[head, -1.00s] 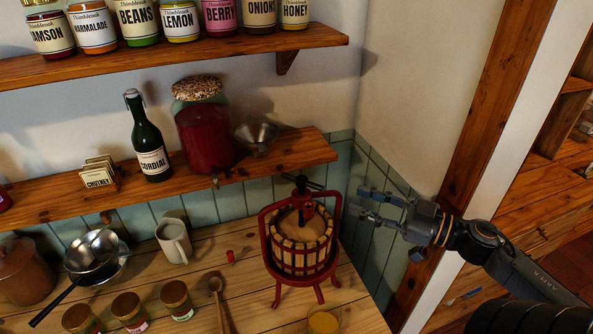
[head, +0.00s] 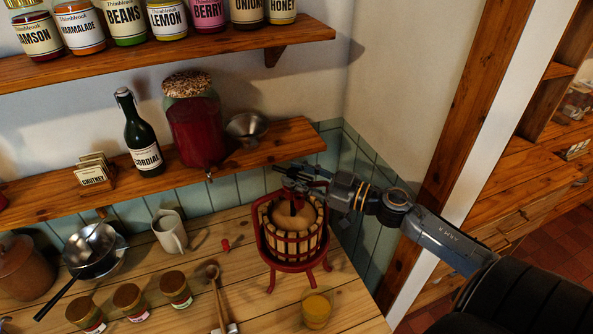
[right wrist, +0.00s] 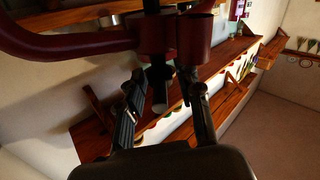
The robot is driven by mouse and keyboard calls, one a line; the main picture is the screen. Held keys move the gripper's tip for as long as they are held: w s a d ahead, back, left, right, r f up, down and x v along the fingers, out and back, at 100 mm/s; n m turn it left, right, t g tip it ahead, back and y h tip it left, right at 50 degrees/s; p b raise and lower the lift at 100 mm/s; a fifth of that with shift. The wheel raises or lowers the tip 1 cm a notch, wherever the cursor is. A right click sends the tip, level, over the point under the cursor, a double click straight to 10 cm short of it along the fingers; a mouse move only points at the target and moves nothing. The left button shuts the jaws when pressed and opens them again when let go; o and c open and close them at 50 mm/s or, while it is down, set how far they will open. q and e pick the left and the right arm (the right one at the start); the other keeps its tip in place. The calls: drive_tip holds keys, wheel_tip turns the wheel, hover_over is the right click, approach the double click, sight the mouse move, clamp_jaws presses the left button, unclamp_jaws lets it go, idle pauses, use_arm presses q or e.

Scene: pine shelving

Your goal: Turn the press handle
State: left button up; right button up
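The fruit press (head: 291,246) stands on the wooden counter, with a slatted wooden basket in a red metal frame and a dark central screw. Its handle at the top is mostly hidden behind my right gripper (head: 303,178) in the head view. In the right wrist view, the two fingers of my right gripper (right wrist: 163,88) are apart. A dark bar with a pale rounded end, seemingly the press handle (right wrist: 159,98), shows between them. The red frame (right wrist: 75,42) is close beyond the fingertips. I cannot tell whether either finger touches the handle. My left gripper is not in view.
The lower shelf (head: 60,207) holds a green bottle (head: 141,140), a red jar (head: 195,130) and a metal funnel (head: 246,128), close behind the press.

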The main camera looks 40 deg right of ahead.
drive_tip(key=shift+w+a, duration=0.1)
drive_tip(key=shift+w, duration=0.1)
clamp_jaws()
idle(0.3)
